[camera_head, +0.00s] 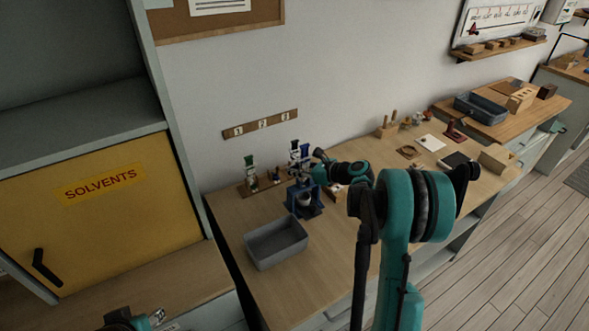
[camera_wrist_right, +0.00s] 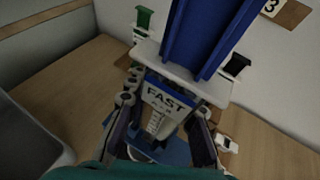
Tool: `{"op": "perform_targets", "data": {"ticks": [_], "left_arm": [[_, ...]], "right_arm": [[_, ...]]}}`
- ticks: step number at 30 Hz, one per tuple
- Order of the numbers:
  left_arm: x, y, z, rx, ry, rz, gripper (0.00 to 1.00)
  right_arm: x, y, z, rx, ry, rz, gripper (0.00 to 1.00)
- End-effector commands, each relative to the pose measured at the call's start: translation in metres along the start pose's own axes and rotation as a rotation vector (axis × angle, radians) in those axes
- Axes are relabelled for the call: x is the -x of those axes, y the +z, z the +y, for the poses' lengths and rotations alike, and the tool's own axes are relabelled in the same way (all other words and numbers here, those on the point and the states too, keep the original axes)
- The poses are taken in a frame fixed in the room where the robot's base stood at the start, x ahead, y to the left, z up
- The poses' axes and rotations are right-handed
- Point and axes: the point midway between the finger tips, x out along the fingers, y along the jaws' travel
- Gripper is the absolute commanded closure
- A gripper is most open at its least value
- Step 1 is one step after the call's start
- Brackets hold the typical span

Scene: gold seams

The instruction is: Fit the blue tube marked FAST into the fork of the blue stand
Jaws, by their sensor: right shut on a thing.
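The blue tube marked FAST (camera_wrist_right: 167,97) fills the middle of the right wrist view, with a ribbed blue upper part, a wide pale flange and a white label. In the head view its blue top (camera_head: 296,151) rises above the blue stand (camera_head: 304,207). My right gripper (camera_wrist_right: 163,132) is shut on the tube below the flange, one finger on each side; it also shows in the head view (camera_head: 312,174). Blue stand parts show under the tube in the wrist view. I cannot tell whether the tube sits in the fork. Part of my left gripper (camera_head: 145,321) shows at the bottom edge.
A grey bin (camera_head: 276,243) stands in front of the stand. A green-topped tube (camera_head: 250,166) is to its left. A yellow SOLVENTS cabinet (camera_head: 110,220) stands at the left. Small wooden items and a blue-grey tray (camera_head: 480,107) lie farther right.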

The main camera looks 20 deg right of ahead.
Motion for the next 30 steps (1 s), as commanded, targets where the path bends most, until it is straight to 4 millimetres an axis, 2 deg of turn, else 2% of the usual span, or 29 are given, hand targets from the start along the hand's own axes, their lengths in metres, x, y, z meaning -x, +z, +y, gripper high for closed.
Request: {"op": "perform_targets", "data": {"ticks": [30], "left_arm": [[-0.0057,0.0041,0.0000,0.000,0.000,0.000,0.61]], "right_arm": [[-0.0026,-0.0064,0.0000,0.000,0.000,0.000,1.00]]}}
